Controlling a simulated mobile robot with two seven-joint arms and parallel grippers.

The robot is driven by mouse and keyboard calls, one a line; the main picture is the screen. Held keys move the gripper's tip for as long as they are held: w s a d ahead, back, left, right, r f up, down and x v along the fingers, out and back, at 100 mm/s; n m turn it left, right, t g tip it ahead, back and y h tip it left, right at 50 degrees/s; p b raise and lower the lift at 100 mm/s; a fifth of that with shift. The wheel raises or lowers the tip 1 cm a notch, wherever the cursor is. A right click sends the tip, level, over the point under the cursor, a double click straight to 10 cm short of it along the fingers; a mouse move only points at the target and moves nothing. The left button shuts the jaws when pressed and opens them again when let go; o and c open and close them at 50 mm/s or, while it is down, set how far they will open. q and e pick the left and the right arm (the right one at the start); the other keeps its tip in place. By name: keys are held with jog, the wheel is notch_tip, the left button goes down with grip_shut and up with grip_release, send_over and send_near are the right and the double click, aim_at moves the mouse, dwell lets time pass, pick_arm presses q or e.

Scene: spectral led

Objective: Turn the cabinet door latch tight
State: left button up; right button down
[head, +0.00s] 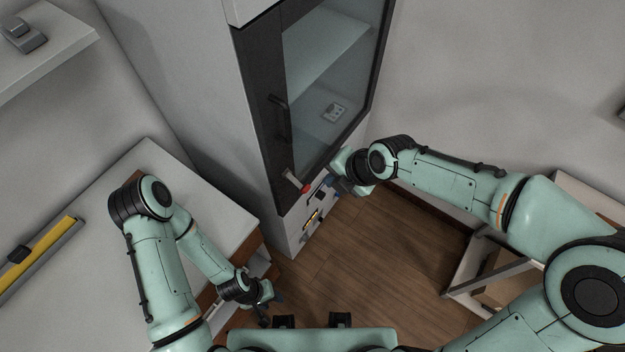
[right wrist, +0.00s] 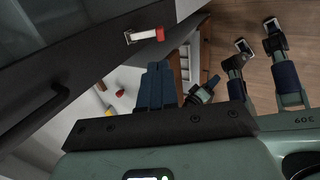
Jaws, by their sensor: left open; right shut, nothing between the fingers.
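The cabinet door (head: 330,70) is a dark frame with a glass pane, and it looks closed. Its latch (head: 297,184) is a small pale bar with a red tip, low on the dark frame. In the right wrist view the latch (right wrist: 142,36) lies just beyond my fingertips, with a gap between. My right gripper (head: 325,183) is right of the latch in the head view. In the right wrist view its dark blue fingers (right wrist: 157,68) are shut and empty. My left gripper (head: 270,308) is open and low, beside the white table, away from the cabinet.
A dark door handle (head: 280,118) sticks out above the latch. A white table (head: 205,185) stands left of the cabinet. A wall shelf (head: 50,50) is at upper left. A pale-framed stand (head: 475,265) is at right. The wooden floor (head: 370,265) between is clear.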

jog(key=b, duration=0.2)
send_near(307, 187)
jog(key=x, duration=0.5)
jog(key=shift+s+a+f, duration=0.1)
jog(key=shift+a+f, duration=0.05)
jog(key=shift+f, duration=0.05)
jog(key=shift+x, duration=0.75)
pick_arm(q)
jog(key=shift+s+f, duration=0.35)
jog(key=shift+f, duration=0.25)
jog(key=shift+s+f, duration=0.3)
jog(key=shift+f, duration=0.25)
jog(key=shift+f, duration=0.1)
